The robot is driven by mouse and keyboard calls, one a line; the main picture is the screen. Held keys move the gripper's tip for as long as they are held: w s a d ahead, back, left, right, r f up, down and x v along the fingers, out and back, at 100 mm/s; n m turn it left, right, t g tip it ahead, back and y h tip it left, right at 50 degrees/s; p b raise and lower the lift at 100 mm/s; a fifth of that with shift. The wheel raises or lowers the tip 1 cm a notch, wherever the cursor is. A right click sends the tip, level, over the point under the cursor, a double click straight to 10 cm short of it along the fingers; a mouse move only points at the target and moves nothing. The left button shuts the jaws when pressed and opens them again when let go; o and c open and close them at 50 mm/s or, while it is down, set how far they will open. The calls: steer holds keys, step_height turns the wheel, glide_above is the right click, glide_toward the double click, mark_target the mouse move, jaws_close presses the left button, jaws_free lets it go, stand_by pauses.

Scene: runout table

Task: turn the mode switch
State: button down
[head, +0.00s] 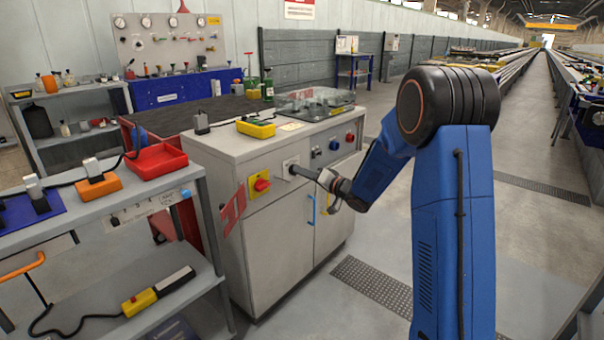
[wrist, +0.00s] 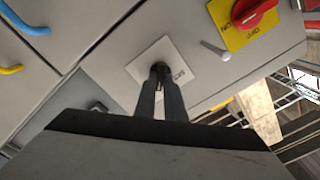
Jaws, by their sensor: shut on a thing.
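The mode switch is a dark knob on a small pale square plate on the front of the grey cabinet (head: 284,243). In the head view its plate (head: 288,165) sits right of the yellow-and-red switch. My gripper (head: 296,170) reaches it from the right. In the wrist view the mode switch's plate (wrist: 143,68) is at upper middle, with a partly hidden printed label. My gripper's fingers (wrist: 161,80) are close together, shut on the knob. The fingers hide most of the knob, so I cannot tell which way it points.
A red rotary switch on a yellow plate (head: 259,185) is close left of my gripper; a red tag (head: 233,210) hangs nearby. Blue (head: 311,209) and yellow door handles sit below. Blue and red knobs (head: 350,136) are to the right. Floor right of the cabinet is clear.

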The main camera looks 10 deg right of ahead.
steer(key=c, duration=1.8)
jaws_free()
steer(key=shift+d, duration=0.1)
steer(key=shift+c, duration=0.2)
steer(key=v, duration=1.7)
steer(key=shift+s, duration=0.15)
steer(key=shift+d, duration=0.1)
